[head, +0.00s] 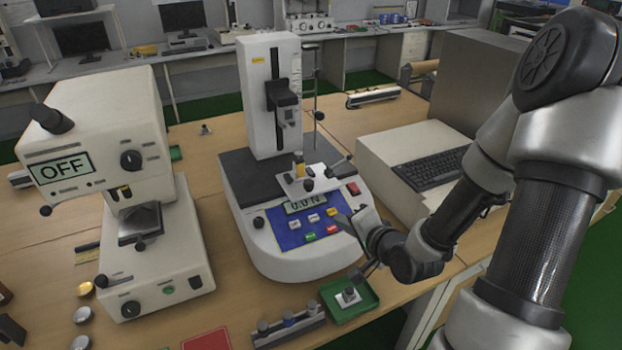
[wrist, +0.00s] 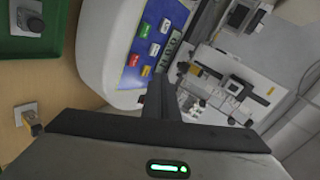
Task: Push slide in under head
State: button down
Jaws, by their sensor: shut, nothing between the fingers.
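The tester (head: 275,95) stands mid-table, with a tall white column and a dark head (head: 285,100) on its front. A pale slide (head: 310,182) with a brass-coloured post and a dark lever sits low on the base, forward of the head. In the wrist view the slide (wrist: 225,90) shows at the right with dark fittings. The display (head: 305,204) reads 0.0 N. My gripper (head: 346,222) is at the front right of the base, by the button panel. In the wrist view its fingers (wrist: 159,88) are together and empty, apart from the slide in the picture.
A green tray (head: 368,302) with a small metal part lies in front of the tester. A rail with several knobs (head: 290,328) lies beside it. A white machine reading OFF (head: 115,150) stands left. A computer with keyboard (head: 435,165) stands right, close to my arm.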

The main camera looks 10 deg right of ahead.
jog(key=m+t, duration=0.2)
jog(key=m, duration=0.1)
jog(key=b, duration=0.4)
send_near(313, 189)
jog(key=shift+y, duration=0.3)
jog(key=w+f, duration=0.1)
jog(key=w, duration=0.1)
jog(key=w+f, duration=0.2)
jog(key=shift+a+f, duration=0.2)
jog(key=shift+f, duration=0.1)
jog(key=shift+w+a, duration=0.15)
jog(key=shift+w, duration=0.55)
jog(key=w, duration=0.2)
jog(key=w+a+b, duration=0.1)
jog(key=w, duration=0.1)
jog(key=shift+w+a, duration=0.1)
jog(key=shift+w, duration=0.1)
jog(key=shift+s, duration=0.1)
